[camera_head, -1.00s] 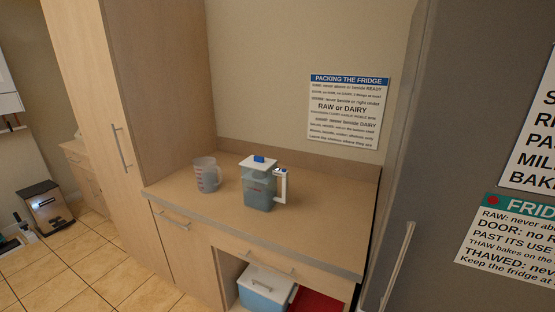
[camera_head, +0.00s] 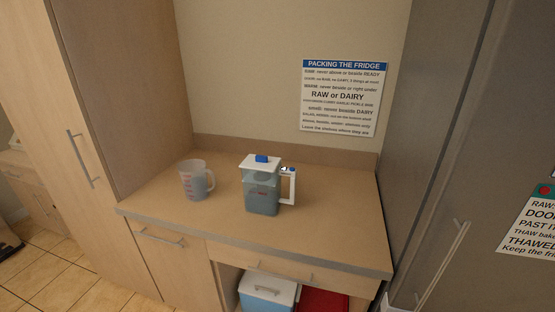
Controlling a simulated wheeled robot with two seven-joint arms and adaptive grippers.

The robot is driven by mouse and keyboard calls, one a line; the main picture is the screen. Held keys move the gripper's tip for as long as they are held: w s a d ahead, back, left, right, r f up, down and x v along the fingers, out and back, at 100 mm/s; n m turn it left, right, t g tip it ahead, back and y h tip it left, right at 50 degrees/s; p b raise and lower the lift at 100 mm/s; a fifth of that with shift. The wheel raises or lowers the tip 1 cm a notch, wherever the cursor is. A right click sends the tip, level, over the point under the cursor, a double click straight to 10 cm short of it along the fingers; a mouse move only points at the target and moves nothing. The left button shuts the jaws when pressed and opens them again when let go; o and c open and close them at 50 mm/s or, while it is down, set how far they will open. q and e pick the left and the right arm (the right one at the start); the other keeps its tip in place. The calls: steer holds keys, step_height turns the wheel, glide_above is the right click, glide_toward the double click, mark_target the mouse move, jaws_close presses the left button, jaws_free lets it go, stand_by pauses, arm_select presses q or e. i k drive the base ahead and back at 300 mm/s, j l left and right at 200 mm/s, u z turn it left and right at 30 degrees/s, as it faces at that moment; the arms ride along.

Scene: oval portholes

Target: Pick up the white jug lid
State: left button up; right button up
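Neither of my grippers shows in the head view.
A clear measuring cup (camera_head: 194,181) stands left of the jug, apart from it. Below the counter are a blue box with a white lid (camera_head: 268,288) and a red item (camera_head: 322,300). Tall cabinets flank both sides.

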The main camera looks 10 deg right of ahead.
mark_target(252, 162)
steer(key=i+j+z, duration=0.25)
steer(key=j, duration=0.15)
steer(key=j+z, duration=0.55)
steer(key=j, duration=0.35)
steer(key=i, duration=0.05)
